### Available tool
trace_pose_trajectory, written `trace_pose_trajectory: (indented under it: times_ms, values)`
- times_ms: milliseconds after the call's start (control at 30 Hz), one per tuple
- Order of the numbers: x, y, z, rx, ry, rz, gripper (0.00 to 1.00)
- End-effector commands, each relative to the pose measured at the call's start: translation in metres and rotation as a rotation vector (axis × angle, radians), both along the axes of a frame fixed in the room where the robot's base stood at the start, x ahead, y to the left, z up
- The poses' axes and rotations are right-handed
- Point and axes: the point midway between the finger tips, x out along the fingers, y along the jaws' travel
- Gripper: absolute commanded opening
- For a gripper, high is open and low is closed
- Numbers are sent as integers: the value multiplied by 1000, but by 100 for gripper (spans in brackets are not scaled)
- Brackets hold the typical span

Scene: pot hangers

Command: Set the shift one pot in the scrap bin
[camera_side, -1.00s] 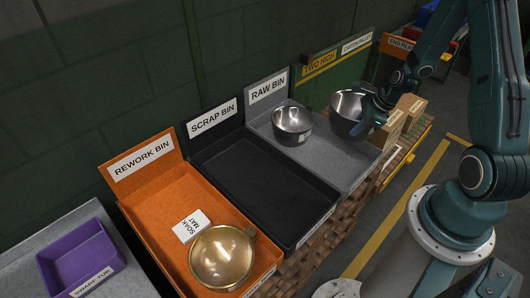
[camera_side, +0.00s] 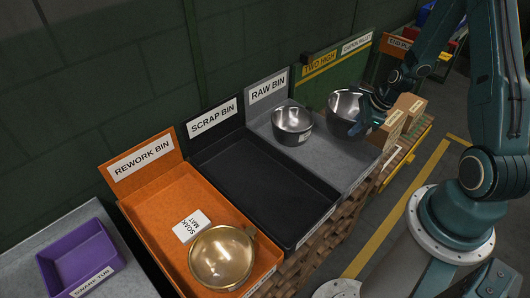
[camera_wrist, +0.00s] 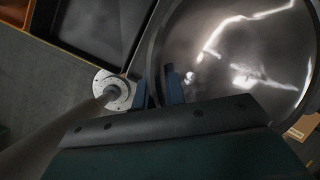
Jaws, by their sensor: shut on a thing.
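A steel pot (camera_side: 342,112) is at the right side of the grey raw bin (camera_side: 345,158), and my gripper (camera_side: 372,107) is shut on its right rim. In the wrist view the pot (camera_wrist: 235,60) fills the right side, with the fingers (camera_wrist: 165,92) closed at its wall. A second steel pot (camera_side: 292,124) with a small white label stands in the raw bin to the left. I cannot read the label or tell which pot is the shift one pot. The black scrap bin (camera_side: 262,185) is empty.
The orange rework bin (camera_side: 150,202) holds a brass pot (camera_side: 221,257) and a white soak mat (camera_side: 191,226). A purple swarf tub (camera_side: 78,258) is at far left. Cardboard boxes (camera_side: 408,108) stand right of the held pot. Raised sign boards back the bins.

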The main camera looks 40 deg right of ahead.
Motion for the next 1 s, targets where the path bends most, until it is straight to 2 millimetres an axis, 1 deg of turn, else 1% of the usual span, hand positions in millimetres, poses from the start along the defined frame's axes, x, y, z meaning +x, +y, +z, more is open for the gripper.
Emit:
trace_pose_trajectory:
  times_ms: [167, 267, 500, 667, 800, 1000]
  values:
    - [6, 26, 1, -2, -5, 65, 0]
    - [9, 46, 1, -2, -6, 115, 0]
    - [10, 104, 1, -2, -8, 259, 0]
    - [5, 142, 1, -3, -8, 357, 0]
    - [-2, 174, 2, -4, -9, 443, 0]
    - [-16, 212, 3, -6, -11, 551, 0]
